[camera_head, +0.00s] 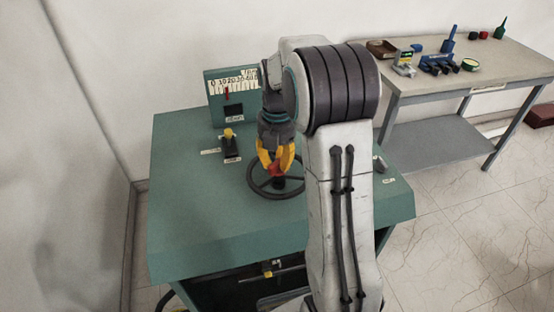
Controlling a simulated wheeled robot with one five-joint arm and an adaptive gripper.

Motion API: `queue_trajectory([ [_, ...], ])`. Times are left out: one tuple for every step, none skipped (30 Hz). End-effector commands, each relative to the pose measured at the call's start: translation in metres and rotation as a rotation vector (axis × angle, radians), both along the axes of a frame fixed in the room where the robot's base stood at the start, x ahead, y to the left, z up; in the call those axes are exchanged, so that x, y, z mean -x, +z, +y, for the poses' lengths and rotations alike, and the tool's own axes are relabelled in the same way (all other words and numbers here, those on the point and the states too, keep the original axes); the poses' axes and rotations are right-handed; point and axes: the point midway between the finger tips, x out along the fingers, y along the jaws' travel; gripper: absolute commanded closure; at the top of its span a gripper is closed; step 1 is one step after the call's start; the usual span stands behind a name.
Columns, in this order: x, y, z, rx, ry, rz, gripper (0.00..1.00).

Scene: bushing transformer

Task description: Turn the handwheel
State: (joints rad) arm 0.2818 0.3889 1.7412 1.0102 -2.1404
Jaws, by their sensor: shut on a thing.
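A dark handwheel (264,193) lies on top of the green console (185,230), near its middle. Its left and front rim show, and part of the rest is hidden by my gripper and arm. My gripper (277,174), with yellow fingers, points down over the wheel. It is shut on a red part, which looks like the handwheel's knob (277,171), between the fingertips. The exact contact is partly covered by the fingers.
A green panel with a number scale and red pointer (227,92) stands at the console's back. A small lever with a yellow knob (229,134) is left of the wheel. A workbench (430,83) with tools stands at the right. The floor between is clear.

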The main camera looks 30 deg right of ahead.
Motion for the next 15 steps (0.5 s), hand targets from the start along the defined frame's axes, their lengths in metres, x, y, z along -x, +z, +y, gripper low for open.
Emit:
queue_trajectory([
  [0.0022, -0.0027, 0.0006, -0.003, 0.0, 0.009, 1.0],
  [0.0022, -0.0027, 0.0006, -0.003, 0.0, 0.009, 1.0],
  [0.0022, -0.0027, 0.0006, -0.003, -0.001, 0.009, 0.72],
  [0.0022, -0.0027, 0.0006, -0.002, -0.001, 0.01, 0.7],
  [0.0022, -0.0026, 0.0006, -0.003, -0.001, 0.009, 0.67],
  [0.0019, -0.0024, 0.0006, -0.003, -0.001, 0.009, 0.63],
  [0.0018, -0.0022, 0.0005, -0.002, -0.001, 0.008, 0.61],
  [0.0016, -0.002, 0.0005, -0.002, -0.001, 0.007, 0.58],
  [0.0014, -0.0017, 0.0004, -0.001, -0.001, 0.006, 0.54],
  [0.0013, -0.0015, 0.0004, -0.001, -0.001, 0.006, 0.52],
  [0.0011, -0.0014, 0.0003, -0.002, -0.001, 0.005, 0.49],
  [0.001, -0.0012, 0.0002, -0.001, -0.002, 0.004, 0.47],
  [0.0009, -0.0011, 0.0002, -0.001, -0.002, 0.003, 0.47],
  [0.0009, -0.001, 0.0002, -0.001, -0.002, 0.003, 0.47],
  [0.0008, -0.0008, 0.0001, -0.001, -0.002, 0.003, 0.47],
])
